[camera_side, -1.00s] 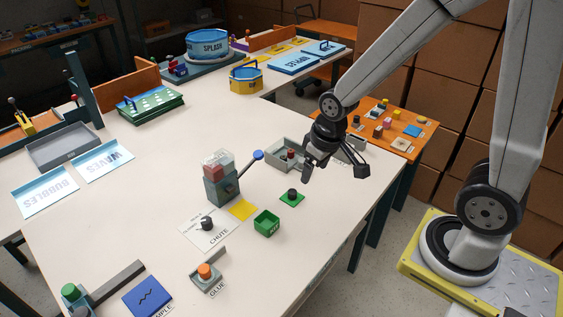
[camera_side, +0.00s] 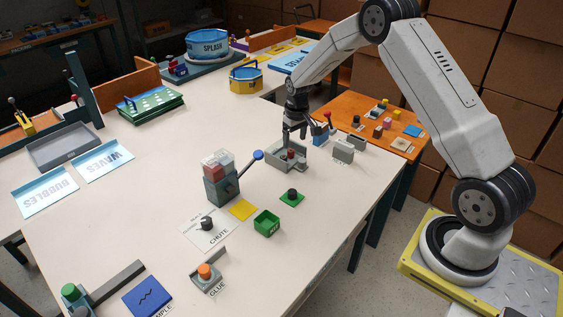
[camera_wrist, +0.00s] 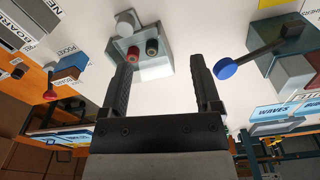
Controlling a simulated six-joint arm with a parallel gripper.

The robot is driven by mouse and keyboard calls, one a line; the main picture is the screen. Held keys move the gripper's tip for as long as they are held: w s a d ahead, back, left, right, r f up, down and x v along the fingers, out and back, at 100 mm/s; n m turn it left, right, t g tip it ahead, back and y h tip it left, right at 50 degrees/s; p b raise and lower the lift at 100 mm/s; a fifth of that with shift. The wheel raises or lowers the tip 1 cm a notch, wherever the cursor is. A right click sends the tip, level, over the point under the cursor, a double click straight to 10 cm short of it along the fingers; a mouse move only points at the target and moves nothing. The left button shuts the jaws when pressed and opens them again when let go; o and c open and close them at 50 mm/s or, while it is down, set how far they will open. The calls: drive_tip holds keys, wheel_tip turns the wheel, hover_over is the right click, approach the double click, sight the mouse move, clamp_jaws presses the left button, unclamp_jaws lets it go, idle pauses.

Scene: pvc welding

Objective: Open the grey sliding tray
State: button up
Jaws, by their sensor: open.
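A grey open-topped tray box (camera_side: 275,157) stands on the white table, with a red-topped piece (camera_side: 290,154) inside its near part. My gripper (camera_side: 295,135) points down just above this box and hides part of its back. In the wrist view the grey box (camera_wrist: 150,70) lies ahead of and between my open fingers (camera_wrist: 160,85). It shows a red knob (camera_wrist: 133,53), a dark round knob (camera_wrist: 152,47) and a pale cylinder (camera_wrist: 125,28). The fingers appear empty; I cannot tell whether they touch the box.
A blue-knobbed lever (camera_side: 257,155) on a grey-green dispenser (camera_side: 220,185) is to the left. Another shallow grey tray (camera_side: 64,148) lies far left.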

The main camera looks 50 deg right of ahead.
hover_over(302, 160)
drive_tip(key=shift+m+g, duration=0.3)
drive_tip(key=shift+m, duration=0.1)
wheel_tip(302, 160, down, 6)
drive_tip(key=shift+d, duration=0.1)
drive_tip(key=shift+f, duration=3.85)
clamp_jaws()
